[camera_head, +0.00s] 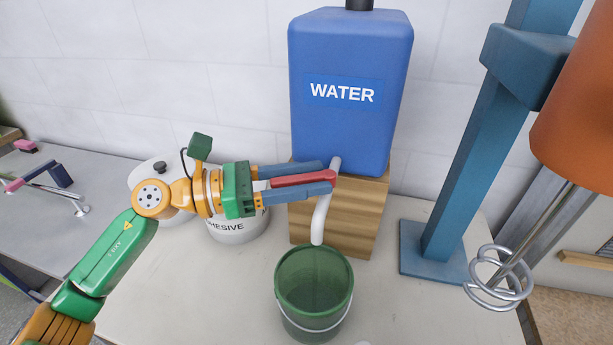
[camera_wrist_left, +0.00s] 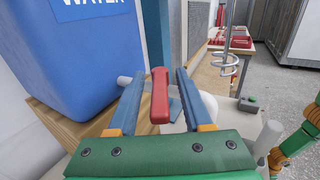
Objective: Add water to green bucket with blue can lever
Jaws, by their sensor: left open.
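The blue water can (camera_head: 350,110), labelled WATER, stands on a wooden block (camera_head: 355,222); it also shows in the left wrist view (camera_wrist_left: 75,70). A white spout (camera_head: 321,215) curves down from its front. The red lever (camera_head: 300,179) points left, and it shows in the left wrist view (camera_wrist_left: 160,95). My left gripper (camera_head: 327,178) is open, with its blue fingers on either side of the lever; I cannot tell if they touch it. The green bucket (camera_head: 300,318) stands upright below the spout, and no water stream shows. My right gripper is out of view.
A blue mixer stand (camera_head: 455,175) with an orange body (camera_head: 580,120) and a wire whisk (camera_head: 497,285) is at the right. The white table (camera_head: 190,300) is clear left of the green bucket.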

